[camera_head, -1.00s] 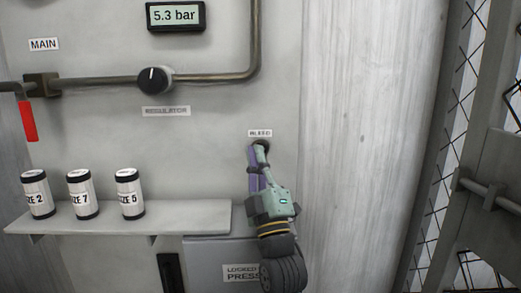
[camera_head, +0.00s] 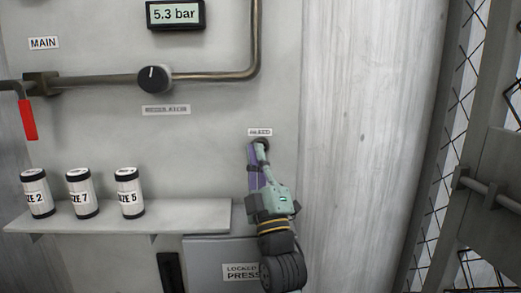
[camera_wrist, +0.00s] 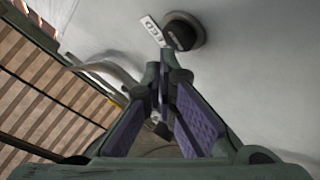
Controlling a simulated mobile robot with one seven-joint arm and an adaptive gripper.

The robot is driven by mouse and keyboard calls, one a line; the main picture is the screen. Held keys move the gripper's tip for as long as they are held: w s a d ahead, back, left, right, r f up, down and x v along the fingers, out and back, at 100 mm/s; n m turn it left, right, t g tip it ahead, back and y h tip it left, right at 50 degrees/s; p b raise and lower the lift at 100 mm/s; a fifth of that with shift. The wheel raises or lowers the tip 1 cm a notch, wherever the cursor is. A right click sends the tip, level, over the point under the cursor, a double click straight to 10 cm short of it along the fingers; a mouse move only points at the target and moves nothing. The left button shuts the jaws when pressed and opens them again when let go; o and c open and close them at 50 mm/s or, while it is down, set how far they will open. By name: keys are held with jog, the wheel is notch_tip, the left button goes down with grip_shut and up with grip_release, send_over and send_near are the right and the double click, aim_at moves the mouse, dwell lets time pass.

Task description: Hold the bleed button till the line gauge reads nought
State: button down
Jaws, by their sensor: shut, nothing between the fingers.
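The line gauge (camera_head: 174,14) reads 5.3 bar in the head view. The BLEED label (camera_head: 260,132) is on the grey panel, and the bleed button below it is mostly hidden behind my fingertips there. In the wrist view the bleed button (camera_wrist: 180,34) is a dark round knob in a grey collar beside its label (camera_wrist: 152,30). My gripper (camera_head: 258,147) is shut and empty, its fingertips (camera_wrist: 164,66) close to the button. I cannot tell whether they touch it.
A shelf (camera_head: 180,216) with several labelled canisters (camera_head: 79,194) is left of my arm. A regulator knob (camera_head: 153,80), a pipe (camera_head: 215,75) and a red-handled valve (camera_head: 28,119) are on the panel. A box marked LOCKED PRESS (camera_head: 205,250) is below. Mesh fencing (camera_head: 455,120) stands at right.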

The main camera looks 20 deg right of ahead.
jog(key=shift+w+d, duration=0.1)
jog(key=shift+w, duration=0.15)
jog(key=shift+w+d+b, duration=0.1)
jog(key=shift+w+b, duration=0.3)
jog(key=shift+w, duration=0.05)
dwell(2.5)
jog(key=shift+f, duration=0.1)
dwell(0.4)
jog(key=shift+s+a+b, duration=0.25)
jog(key=shift+s+b, duration=0.1)
jog(key=shift+s, duration=0.5)
jog(key=s, duration=0.2)
jog(key=s+a+b, duration=0.1)
jog(key=s, duration=0.1)
jog(key=shift+s+a, duration=0.2)
jog(key=shift+s, duration=0.2)
